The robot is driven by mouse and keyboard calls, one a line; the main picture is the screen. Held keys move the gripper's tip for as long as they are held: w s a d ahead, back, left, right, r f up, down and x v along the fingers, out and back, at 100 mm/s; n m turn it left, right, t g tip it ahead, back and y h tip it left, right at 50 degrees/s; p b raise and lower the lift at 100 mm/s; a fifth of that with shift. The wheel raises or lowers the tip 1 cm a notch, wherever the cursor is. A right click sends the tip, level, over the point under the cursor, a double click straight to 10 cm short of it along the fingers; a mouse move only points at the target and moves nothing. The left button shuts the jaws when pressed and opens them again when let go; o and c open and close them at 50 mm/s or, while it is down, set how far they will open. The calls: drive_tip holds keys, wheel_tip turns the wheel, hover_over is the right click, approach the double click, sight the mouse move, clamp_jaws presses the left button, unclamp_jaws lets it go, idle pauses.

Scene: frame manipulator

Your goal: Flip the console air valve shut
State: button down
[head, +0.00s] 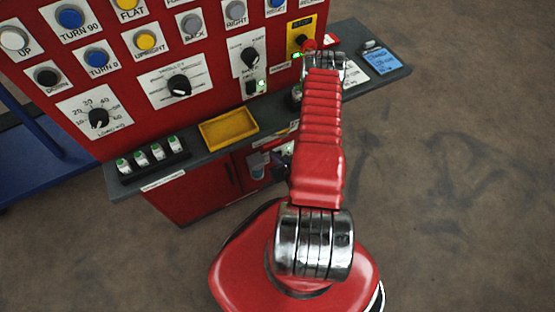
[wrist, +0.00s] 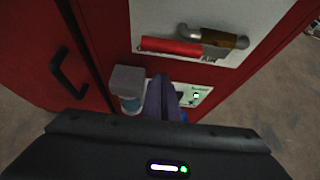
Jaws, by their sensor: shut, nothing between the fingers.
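The air valve shows in the wrist view as a red lever handle (wrist: 170,46) lying nearly level, left of a brass-coloured body (wrist: 224,40). A bent grey pipe (wrist: 198,33) runs above the handle, and a label marked AIR sits just below the body. My gripper (wrist: 165,80) is shut and empty, its fingertips below the red handle in the picture and apart from it. In the head view my arm hides most of the valve area and much of the gripper.
A grey-topped unit with a clear bowl (wrist: 130,103) sits left of my fingers. A small panel with a green light (wrist: 196,96) lies right of them. A dark door handle (wrist: 68,73) juts out at the left. The console shelf (head: 215,160) carries a yellow tray (head: 229,129).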

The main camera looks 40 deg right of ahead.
sight(276, 142)
drive_tip(key=shift+w+r, duration=0.15)
drive_tip(key=shift+r, duration=0.6)
drive_tip(key=shift+w+r, duration=0.1)
drive_tip(key=shift+r, duration=0.65)
drive_tip(key=shift+d, duration=0.15)
drive_tip(key=shift+r, duration=0.15)
drive_tip(key=shift+m+y, duration=0.3)
